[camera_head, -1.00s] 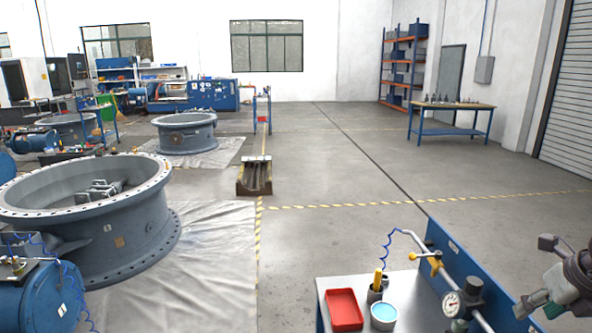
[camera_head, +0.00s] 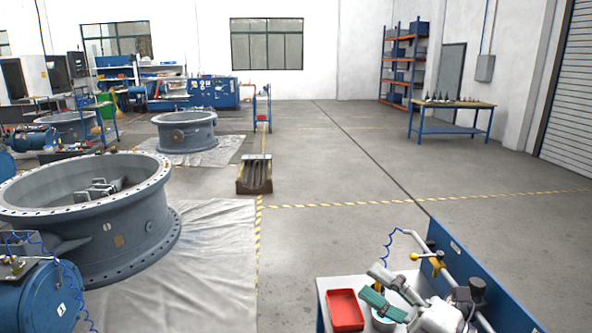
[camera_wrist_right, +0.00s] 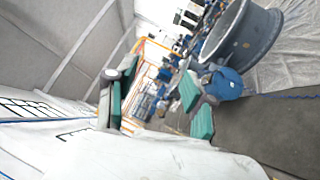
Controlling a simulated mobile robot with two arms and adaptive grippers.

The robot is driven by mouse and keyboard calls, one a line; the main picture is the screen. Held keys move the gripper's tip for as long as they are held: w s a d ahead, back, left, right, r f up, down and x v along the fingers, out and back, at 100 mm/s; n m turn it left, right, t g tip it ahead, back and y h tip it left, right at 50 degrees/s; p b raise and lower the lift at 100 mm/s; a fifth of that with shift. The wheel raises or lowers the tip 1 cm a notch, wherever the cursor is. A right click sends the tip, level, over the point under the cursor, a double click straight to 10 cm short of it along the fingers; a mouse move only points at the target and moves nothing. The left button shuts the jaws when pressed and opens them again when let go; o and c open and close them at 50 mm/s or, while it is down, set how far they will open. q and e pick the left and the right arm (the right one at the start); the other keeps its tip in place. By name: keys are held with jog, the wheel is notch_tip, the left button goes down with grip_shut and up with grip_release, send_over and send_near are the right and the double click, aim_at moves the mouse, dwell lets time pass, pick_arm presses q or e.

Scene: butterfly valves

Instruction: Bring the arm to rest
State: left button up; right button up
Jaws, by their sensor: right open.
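My right gripper (camera_head: 384,287) is in the lower right of the head view, above the small bench with the red tray. It is open, with green pads on its fingers and nothing seen between them. In the right wrist view the green-padded fingers of my right gripper (camera_wrist_right: 155,97) stand apart on both sides, and the room appears tilted behind them. My left gripper is not in view.
The bench holds a red tray (camera_head: 346,309) and a blue-filled round bowl (camera_head: 384,322), partly hidden by my gripper. A blue panel (camera_head: 457,254) and a pipe with a yellow fitting (camera_head: 428,257) stand close by. A large grey valve body (camera_head: 130,235) is at left.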

jog(key=d+f+m+t+h, duration=0.7)
jog(key=m+h, duration=0.7)
jog(key=m, duration=0.5)
jog(key=s+d+f+m+g+h, duration=0.2)
jog(key=f+m+g, duration=0.1)
jog(key=f, duration=0.2)
jog(key=s+d+f+m+g+h, duration=0.2)
jog(key=s+f+g, duration=0.1)
jog(key=f, duration=0.3)
jog(key=s+a+f+m+g+y, duration=0.1)
jog(key=s+a+f+m+g, duration=0.1)
jog(key=s+f+g, duration=0.6)
jog(key=s+a+f+m+g+y, duration=0.1)
jog(key=s+a+f+g+y, duration=0.15)
jog(key=s+f, duration=0.65)
jog(key=s+f+g+h+b, duration=0.1)
jog(key=s+f+g+b, duration=0.2)
jog(key=f, duration=2.3)
jog(key=s+d+f+b, duration=0.1)
jog(key=s+d+f, duration=0.1)
jog(key=s+f, duration=0.6)
jog(key=s+d+f, duration=0.1)
jog(key=s+f, duration=0.8)
jog(key=shift+s+d+f+b, duration=0.15)
jog(key=shift+d+f+b, duration=0.15)
jog(key=shift+d+b, duration=0.1)
